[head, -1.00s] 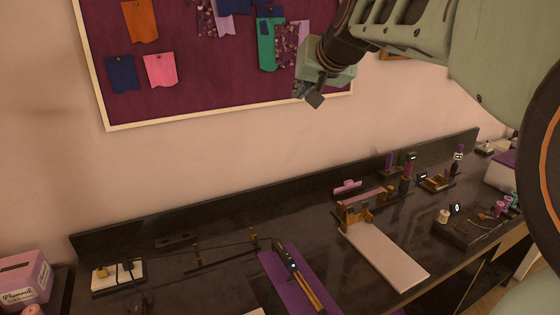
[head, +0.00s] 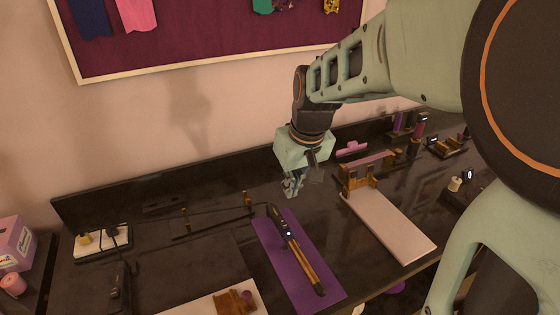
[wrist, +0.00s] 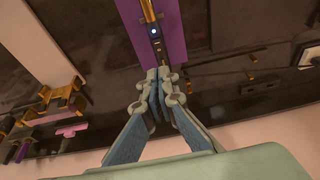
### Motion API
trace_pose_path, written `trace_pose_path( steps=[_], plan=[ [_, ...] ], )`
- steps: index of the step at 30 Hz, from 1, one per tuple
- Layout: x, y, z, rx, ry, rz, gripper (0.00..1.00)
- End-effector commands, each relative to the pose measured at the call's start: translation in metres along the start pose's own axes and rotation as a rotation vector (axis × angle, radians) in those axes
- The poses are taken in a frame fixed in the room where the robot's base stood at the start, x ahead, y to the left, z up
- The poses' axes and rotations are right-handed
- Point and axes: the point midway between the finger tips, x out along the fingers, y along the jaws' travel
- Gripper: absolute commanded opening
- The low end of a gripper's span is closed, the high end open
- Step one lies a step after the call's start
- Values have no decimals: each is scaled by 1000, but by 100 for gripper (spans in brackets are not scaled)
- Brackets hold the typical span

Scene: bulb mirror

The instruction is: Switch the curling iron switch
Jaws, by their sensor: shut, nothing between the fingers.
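The curling iron (head: 297,250) lies on a purple mat (head: 265,262) on the dark counter. It has a black body with gold-coloured parts and a small lit spot near its back end. In the wrist view the curling iron (wrist: 153,22) runs down toward my fingers, with the lit spot just beyond the fingertips. My gripper (head: 292,190) is shut and empty, above the counter near the back end of the iron. In the wrist view my gripper (wrist: 158,75) points at the black body; I cannot tell whether it touches.
A pale board (head: 390,228) with a wooden holder (head: 358,180) lies to the right. A wooden piece (head: 236,300) sits on a pale board in front. The wall (head: 190,120) rises behind the counter.

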Motion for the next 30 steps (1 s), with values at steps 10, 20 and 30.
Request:
trace_pose_path(
  steps=[10,20,30],
  plan=[
    [35,0,0,1,-4,-2,0],
    [101,0,0,1,-3,-1,0],
    [136,0,10,1,1,0,0]
  ],
)
